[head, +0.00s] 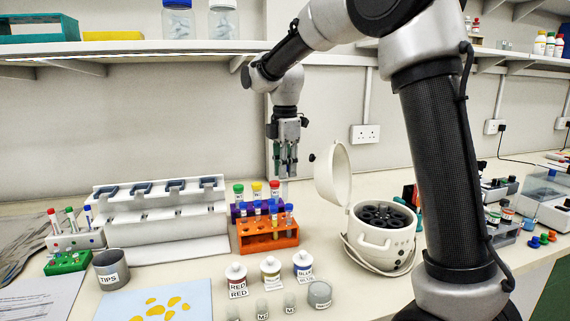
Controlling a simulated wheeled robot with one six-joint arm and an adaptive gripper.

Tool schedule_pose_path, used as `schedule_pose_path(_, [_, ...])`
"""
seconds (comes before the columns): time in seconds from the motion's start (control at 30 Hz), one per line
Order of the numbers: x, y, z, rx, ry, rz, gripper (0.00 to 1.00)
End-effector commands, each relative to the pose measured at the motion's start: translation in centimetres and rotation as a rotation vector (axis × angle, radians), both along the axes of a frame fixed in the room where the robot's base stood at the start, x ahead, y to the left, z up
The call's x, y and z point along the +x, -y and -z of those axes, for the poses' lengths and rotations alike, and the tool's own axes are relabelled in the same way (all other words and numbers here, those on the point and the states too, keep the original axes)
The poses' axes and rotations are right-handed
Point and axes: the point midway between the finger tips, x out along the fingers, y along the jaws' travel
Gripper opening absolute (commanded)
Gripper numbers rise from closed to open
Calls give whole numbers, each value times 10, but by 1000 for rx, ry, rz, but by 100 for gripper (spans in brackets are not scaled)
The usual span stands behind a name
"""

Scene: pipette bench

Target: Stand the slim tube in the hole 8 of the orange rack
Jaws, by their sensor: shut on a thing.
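My gripper (285,172) points down above and behind the right end of the orange rack, with its fingers close together. It is shut on a slim tube (284,188), whose pale, faint lower part hangs below the fingertips. The orange rack (270,243) stands on the bench with several blue-capped tubes in it. The hanging tube is apart from the orange rack's front. The hole numbers are too small to read, so I cannot tell which is hole 8.
A purple rack (235,213) with green, yellow and red-capped tubes stands just behind the orange rack. An open-lidded centrifuge (383,240) is to the right. A white pipette stand (160,225) is to the left. Labelled jars (271,270) stand in front.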

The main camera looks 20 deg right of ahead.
Motion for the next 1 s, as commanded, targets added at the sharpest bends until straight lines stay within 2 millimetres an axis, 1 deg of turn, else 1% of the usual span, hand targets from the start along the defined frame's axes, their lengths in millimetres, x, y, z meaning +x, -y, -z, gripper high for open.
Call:
schedule_pose_path(0.2, [0,0,20,0,-2,1,6])
schedule_pose_path(0.7, [-1,0,63,-1,-3,2,6])
schedule_pose_path(1.0, [0,0,74,0,-1,2,6])
